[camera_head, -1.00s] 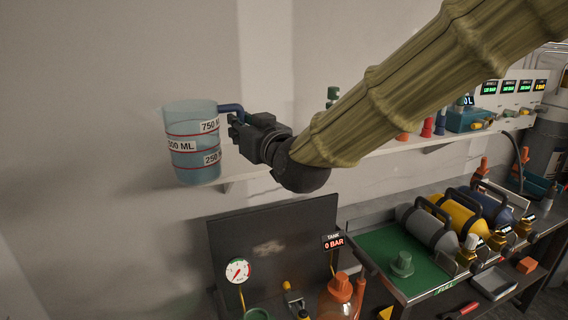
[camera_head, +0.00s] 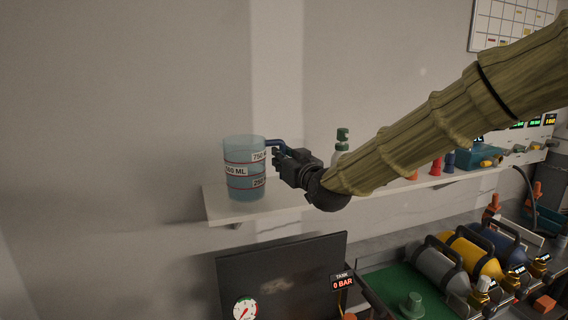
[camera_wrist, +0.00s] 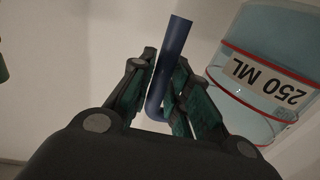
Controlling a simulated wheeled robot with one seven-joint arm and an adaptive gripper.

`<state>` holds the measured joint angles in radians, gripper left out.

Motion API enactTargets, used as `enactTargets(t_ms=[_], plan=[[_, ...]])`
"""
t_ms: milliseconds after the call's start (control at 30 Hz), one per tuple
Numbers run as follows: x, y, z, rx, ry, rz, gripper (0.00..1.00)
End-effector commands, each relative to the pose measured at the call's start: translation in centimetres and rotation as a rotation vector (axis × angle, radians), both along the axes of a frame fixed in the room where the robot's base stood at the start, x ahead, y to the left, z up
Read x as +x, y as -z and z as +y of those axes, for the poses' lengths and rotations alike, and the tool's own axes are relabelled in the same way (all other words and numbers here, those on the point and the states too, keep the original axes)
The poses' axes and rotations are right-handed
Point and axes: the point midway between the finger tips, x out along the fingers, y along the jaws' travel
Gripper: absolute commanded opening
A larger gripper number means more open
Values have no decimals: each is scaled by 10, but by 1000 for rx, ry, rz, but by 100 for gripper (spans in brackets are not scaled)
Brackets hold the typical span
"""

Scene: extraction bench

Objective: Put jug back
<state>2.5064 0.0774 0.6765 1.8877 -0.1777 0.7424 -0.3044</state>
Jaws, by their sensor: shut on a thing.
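The jug (camera_head: 245,178) is a translucent blue measuring jug with red rings and ML labels. In the head view it is upright at the left end of the white wall shelf (camera_head: 218,208), its base at the shelf top; I cannot tell if it touches. My gripper (camera_head: 281,155) is shut on the jug's dark blue handle, to the right of the jug. In the wrist view the handle (camera_wrist: 172,62) runs between the fingers of my gripper (camera_wrist: 158,98), and the jug body (camera_wrist: 262,75) shows at the right.
A green-capped bottle (camera_head: 342,142) stands on the shelf behind my arm. Farther right are red and blue pieces and a teal box (camera_head: 480,153). Below are a dark panel (camera_head: 285,275) with a gauge and a bench with grey, yellow and blue cylinders.

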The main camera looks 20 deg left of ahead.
Motion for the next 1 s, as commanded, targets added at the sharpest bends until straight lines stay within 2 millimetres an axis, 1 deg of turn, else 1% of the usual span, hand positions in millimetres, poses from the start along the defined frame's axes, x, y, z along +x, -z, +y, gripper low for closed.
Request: enactTargets(t_ms=[33, 100, 200, 300, 467, 767, 1000], plan=[[9, -2, 2, 2, 1, -1, 0], [18, -2, 4, 3, 1, -2, 0], [28, 0, 6, 3, 1, -2, 0], [32, 1, 7, 2, 1, -1, 0], [33, 7, 7, 1, 0, 0, 0], [33, 35, 7, 1, 1, 0, 0], [33, 37, 7, 2, 1, -2, 0]])
